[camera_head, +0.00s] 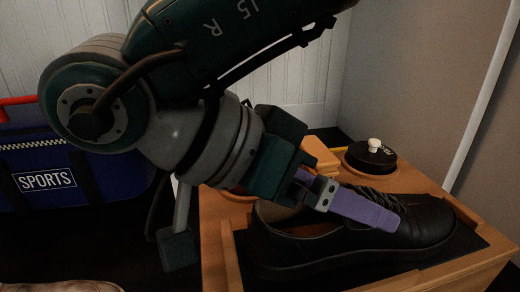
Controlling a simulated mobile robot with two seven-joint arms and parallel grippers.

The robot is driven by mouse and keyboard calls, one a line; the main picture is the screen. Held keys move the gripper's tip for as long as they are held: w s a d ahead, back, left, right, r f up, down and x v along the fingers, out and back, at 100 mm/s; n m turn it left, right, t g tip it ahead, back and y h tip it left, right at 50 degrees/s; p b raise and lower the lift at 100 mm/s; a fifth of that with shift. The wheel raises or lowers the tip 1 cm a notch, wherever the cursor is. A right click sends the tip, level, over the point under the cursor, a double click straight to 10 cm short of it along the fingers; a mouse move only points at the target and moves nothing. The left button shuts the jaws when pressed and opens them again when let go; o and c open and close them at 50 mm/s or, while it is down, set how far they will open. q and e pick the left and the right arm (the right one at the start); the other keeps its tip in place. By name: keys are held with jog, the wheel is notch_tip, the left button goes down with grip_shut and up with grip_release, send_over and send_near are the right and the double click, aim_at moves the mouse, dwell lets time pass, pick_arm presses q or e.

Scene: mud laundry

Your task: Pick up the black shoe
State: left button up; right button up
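The black shoe (420,222) lies on a dark mat in a wooden box-like stand (228,262) at the lower right, toe to the right, its opening to the left. My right gripper (365,208), with a purple finger, is over the shoe's opening and laces. The finger overlaps the shoe in the picture; I cannot tell whether it touches. Only one finger shows clearly, so the gap between the fingers is hidden. The gripper covers part of the shoe's upper. My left gripper is not in view.
A round dark-topped item with a pale knob (374,146) stands on the stand behind the shoe. A blue bag marked SPORTS (45,180) is at the left. A pale object (60,287) shows at the bottom left. A wall (425,75) rises behind the stand.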

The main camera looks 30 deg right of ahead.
jog(key=x, duration=0.2)
jog(key=shift+s+d+f, duration=0.15)
jog(key=shift+d, duration=0.15)
jog(key=shift+a, duration=0.1)
jog(key=c, duration=1.3)
jog(key=shift+c, duration=0.8)
jog(key=shift+r, duration=0.2)
